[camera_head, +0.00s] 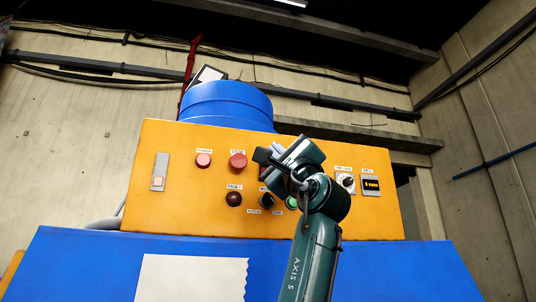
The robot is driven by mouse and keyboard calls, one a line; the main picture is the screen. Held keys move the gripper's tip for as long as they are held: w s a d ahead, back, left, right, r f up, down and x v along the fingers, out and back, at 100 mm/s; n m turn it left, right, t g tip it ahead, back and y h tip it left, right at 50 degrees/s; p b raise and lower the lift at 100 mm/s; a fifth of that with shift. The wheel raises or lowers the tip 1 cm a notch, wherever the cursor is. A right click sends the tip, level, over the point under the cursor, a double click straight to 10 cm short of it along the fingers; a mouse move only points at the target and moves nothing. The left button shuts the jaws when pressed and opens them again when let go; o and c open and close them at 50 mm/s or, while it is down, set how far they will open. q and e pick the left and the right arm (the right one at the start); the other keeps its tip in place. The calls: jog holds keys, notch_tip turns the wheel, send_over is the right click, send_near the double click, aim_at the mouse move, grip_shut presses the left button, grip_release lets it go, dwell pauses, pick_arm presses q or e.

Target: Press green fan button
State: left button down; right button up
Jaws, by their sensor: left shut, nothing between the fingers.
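The green button (291,203) is on the orange control panel (150,215), in the lower row. My left gripper (267,155) is shut and empty, in front of the panel just right of the upper red button. It is above and left of the green button in the picture. I cannot tell how far the fingertips are from the panel. My right gripper is not in view.
Red buttons (238,161) (203,160), a dark red lamp (233,199), a black selector knob (267,201), a dial (346,182) and a small display (371,185) share the panel. A blue drum (226,103) rises behind it. A blue surface (80,265) lies below.

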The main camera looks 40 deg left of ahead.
pick_arm(q)
jog(key=shift+w+a, duration=0.8)
jog(key=shift+a, duration=0.1)
dwell(1.5)
jog(key=shift+w+a, duration=0.25)
jog(key=shift+a, duration=0.1)
jog(key=shift+w+a, duration=0.3)
dwell(0.8)
dwell(0.3)
jog(key=shift+s+d+b, duration=0.5)
jog(key=shift+s+d, duration=0.05)
jog(key=shift+d, duration=0.1)
